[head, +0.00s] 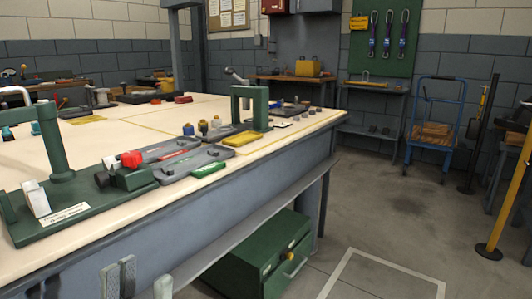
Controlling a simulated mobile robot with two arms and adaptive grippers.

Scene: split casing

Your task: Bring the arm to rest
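My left gripper (119,274) shows at the bottom left as grey finger parts in front of the bench's side. Its lower part is cut off by the frame, and its opening is unclear. No held object shows. My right gripper cannot be made out. Two grey casing parts lie on the bench top: one (196,165) flat at the front, another (168,149) behind it. A red part (131,159) sits at their left end.
A green post fixture (63,190) stands at the bench's left, and a green arch press (250,107) farther back. A yellow tray (243,138) and green block (208,169) lie near the edge. A green drawer cabinet (262,258) stands below.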

